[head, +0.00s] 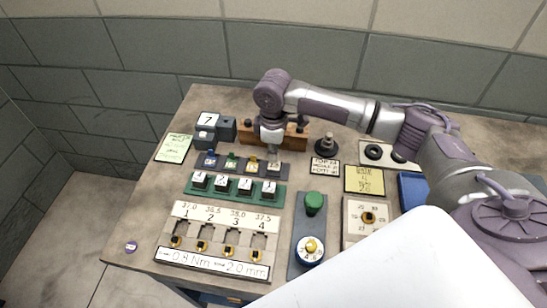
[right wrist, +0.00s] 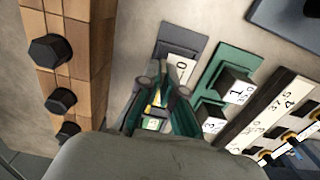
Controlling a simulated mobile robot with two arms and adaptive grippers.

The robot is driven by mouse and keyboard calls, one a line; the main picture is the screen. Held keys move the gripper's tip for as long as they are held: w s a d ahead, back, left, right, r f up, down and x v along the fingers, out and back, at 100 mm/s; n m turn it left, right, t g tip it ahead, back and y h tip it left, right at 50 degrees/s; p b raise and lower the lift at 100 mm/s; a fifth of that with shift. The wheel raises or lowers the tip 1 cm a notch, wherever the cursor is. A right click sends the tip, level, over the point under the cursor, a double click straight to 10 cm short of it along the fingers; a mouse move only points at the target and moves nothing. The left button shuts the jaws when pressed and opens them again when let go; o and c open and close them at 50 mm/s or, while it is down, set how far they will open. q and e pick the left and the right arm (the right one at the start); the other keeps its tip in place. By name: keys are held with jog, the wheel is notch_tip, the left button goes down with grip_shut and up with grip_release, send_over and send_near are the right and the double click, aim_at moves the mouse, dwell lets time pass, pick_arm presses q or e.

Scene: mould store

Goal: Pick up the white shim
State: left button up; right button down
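The white shim (head: 273,166) is at the right end of a dark rack, beside yellow (head: 252,163), green (head: 231,162) and blue (head: 209,159) shims in the head view. My right gripper (head: 272,141) points down just above the white shim. In the right wrist view the gripper's fingers (right wrist: 163,90) are apart, and a white labelled face (right wrist: 181,68) shows just beyond the fingertips. Yellow and green pieces show between the fingers. I cannot tell whether the fingers touch the white shim. My left gripper is out of view.
A wooden block with dark knobs (right wrist: 50,50) stands close behind the rack. A green rack of numbered blocks (head: 235,192) is in front. A numbered gauge board (head: 218,230) lies nearer. A green knob (head: 314,201) stands on a grey plate to the right.

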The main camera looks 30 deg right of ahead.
jog(key=shift+r, duration=0.8)
jog(key=s+d+r+b, duration=0.2)
jog(key=s+r, duration=0.5)
jog(key=s, duration=0.4)
jog(key=shift+d+r, duration=0.15)
jog(key=shift+d, duration=0.6)
